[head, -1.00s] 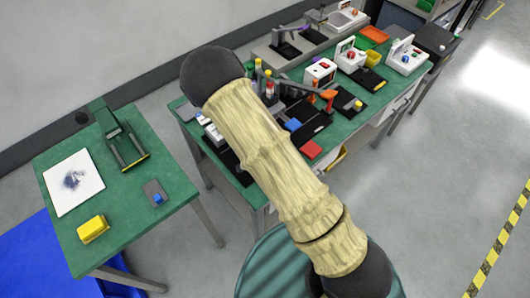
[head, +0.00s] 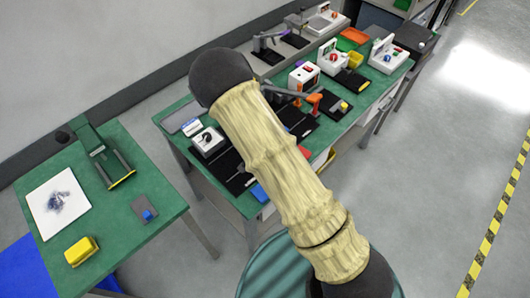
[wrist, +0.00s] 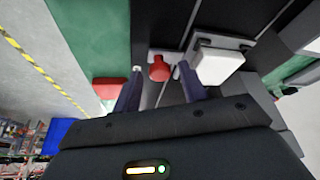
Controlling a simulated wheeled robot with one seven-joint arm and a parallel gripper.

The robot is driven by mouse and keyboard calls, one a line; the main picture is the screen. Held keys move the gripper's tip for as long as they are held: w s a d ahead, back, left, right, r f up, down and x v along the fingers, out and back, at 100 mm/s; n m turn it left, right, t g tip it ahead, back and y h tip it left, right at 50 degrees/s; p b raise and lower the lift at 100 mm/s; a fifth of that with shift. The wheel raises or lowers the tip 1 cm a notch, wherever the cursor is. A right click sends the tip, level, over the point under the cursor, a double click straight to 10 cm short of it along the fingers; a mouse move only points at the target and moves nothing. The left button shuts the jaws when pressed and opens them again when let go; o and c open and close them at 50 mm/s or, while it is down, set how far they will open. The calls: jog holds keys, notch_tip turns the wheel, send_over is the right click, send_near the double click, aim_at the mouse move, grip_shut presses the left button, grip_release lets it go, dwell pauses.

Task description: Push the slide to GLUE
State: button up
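In the wrist view my gripper (wrist: 160,72) is open, with its two dark fingers apart. A red knob (wrist: 160,68) shows between the fingertips, with a gap on each side. It stands at a dark panel with long straight grooves. I cannot tell whether this knob belongs to the slide, and no GLUE label is readable in any view. A white block (wrist: 217,62) lies just right of the right finger.
A green bench (head: 337,123) carries several devices, including a white box with a black knob (head: 207,140) and an orange-handled tool (head: 315,102). A side table (head: 100,215) at left holds a yellow block (head: 81,251). Open floor lies at right.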

dwell(0.3)
jog(key=shift+s+a+r, duration=0.1)
jog(key=shift+r, duration=0.45)
jog(key=v, duration=1.6)
jog(key=shift+a+r, duration=0.1)
jog(key=shift+d, duration=0.2)
jog(key=c, duration=0.7)
jog(key=shift+s+d, duration=0.2)
jog(key=shift+d, duration=0.2)
grip_shut()
jog(key=s+d+r+n, duration=0.1)
jog(key=s+d+r, duration=0.1)
jog(key=d, duration=0.3)
jog(key=s+d+r+n+g+y, duration=0.1)
jog(key=s+d+r+n, duration=0.1)
jog(key=s+d+r, duration=0.1)
jog(key=s+d+r+n, duration=0.1)
jog(key=s+d+r, duration=0.2)
jog(key=s+d, duration=0.2)
jog(key=d, duration=0.2)
jog(key=shift+d+n+g+y, duration=0.3)
jog(key=shift+d+n+y, duration=0.05)
jog(key=shift+n+y, duration=0.05)
